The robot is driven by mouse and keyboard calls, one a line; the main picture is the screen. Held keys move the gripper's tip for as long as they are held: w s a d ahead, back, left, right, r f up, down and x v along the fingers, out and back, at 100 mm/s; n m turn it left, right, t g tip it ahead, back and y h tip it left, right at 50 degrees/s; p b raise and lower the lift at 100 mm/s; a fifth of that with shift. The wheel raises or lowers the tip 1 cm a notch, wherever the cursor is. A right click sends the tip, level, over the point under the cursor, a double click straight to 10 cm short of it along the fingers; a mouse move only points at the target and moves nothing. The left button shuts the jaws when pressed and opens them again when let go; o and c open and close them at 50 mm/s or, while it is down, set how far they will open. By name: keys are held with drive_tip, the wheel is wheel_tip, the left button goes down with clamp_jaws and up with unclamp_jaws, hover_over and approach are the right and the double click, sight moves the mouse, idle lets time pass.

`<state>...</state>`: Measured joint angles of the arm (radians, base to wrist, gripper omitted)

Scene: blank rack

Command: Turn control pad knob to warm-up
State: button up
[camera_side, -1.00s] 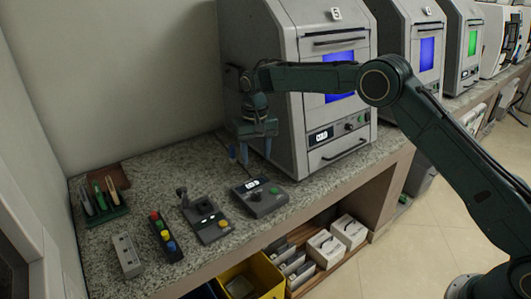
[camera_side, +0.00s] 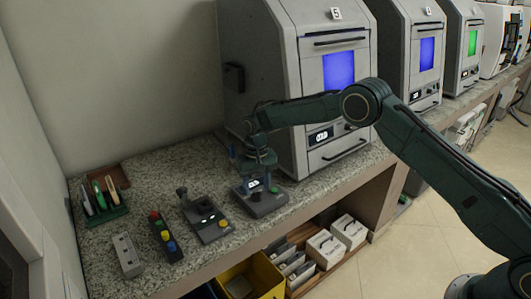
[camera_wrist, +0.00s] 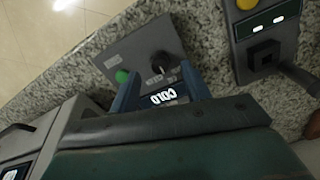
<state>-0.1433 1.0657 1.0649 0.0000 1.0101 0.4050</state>
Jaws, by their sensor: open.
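The grey control pad (camera_side: 266,207) sits on the speckled counter near its front edge, and also shows in the wrist view (camera_wrist: 130,48). In the wrist view it carries a dark round knob (camera_wrist: 161,61), a green button (camera_wrist: 122,76) and a lit display (camera_wrist: 164,98) that reads COLD. My gripper (camera_side: 252,178) is low over the back of the pad. In the wrist view the two blue fingers of my gripper (camera_wrist: 158,82) are apart, on either side of the display, with the tips just short of the knob. In the side view the arm hides the knob.
A second grey box with a lever (camera_side: 208,222) stands left of the pad. Further left are a box of coloured buttons (camera_side: 163,236), a grey switch strip (camera_side: 126,255) and a green tool rack (camera_side: 103,205). A grey machine (camera_side: 300,90) stands close behind on the right.

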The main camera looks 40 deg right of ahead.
sight(257, 196)
drive_tip(key=shift+f, duration=1.35)
drive_tip(key=c, duration=1)
drive_tip(key=shift+n, duration=0.4)
drive_tip(key=n, duration=1.1)
